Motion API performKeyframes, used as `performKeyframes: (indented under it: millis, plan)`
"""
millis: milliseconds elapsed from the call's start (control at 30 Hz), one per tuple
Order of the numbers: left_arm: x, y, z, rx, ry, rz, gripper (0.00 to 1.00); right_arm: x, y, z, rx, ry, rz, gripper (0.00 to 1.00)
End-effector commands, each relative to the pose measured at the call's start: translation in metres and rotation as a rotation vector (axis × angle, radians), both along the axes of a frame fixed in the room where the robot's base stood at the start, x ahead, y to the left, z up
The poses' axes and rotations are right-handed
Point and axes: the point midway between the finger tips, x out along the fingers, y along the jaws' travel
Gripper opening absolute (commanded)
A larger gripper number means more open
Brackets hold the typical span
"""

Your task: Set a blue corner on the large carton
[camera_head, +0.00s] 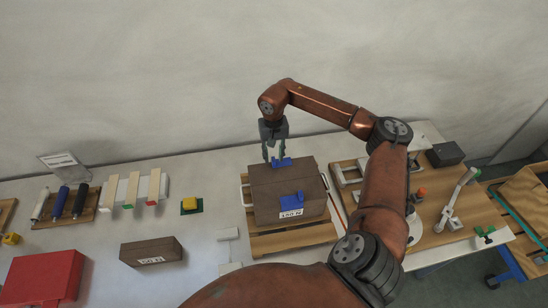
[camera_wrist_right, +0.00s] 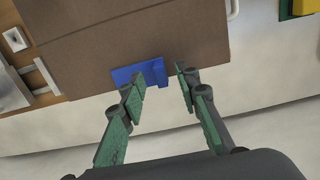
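The large carton (camera_head: 268,182) is a brown box with a white label, standing on a wooden pallet. One blue corner (camera_head: 291,200) sits at its front top edge, above the label. A second blue corner (camera_head: 283,162) lies at its back top edge; it also shows in the right wrist view (camera_wrist_right: 140,74). My right gripper (camera_head: 274,154) is just above that back edge. In the right wrist view its fingers (camera_wrist_right: 157,82) are apart, around the blue corner's near part, with a gap at the right finger. My left gripper is not in view.
A smaller brown carton (camera_head: 150,251) and a red box (camera_head: 42,278) stand at the front left. Rolls (camera_head: 60,202), strips and a yellow block (camera_head: 190,203) lie at the left. A wooden board (camera_head: 450,205) with tools is at the right. A wall stands behind.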

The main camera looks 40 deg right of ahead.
Motion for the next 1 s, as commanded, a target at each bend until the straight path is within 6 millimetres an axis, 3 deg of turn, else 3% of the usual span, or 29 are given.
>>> performKeyframes:
  millis: [300, 500, 700, 1000]
  plan:
    - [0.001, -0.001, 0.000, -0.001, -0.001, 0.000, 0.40, 0.002, -0.001, 0.066, -0.002, -0.005, 0.000, 0.30]
    - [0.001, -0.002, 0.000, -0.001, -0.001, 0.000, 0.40, 0.002, -0.001, 0.096, 0.000, -0.004, 0.000, 0.30]
    - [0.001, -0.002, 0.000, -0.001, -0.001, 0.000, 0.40, 0.002, -0.001, 0.107, 0.000, -0.001, 0.000, 0.30]
    - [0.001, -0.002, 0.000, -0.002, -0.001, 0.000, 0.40, 0.001, -0.001, 0.107, 0.000, -0.001, 0.000, 0.30]
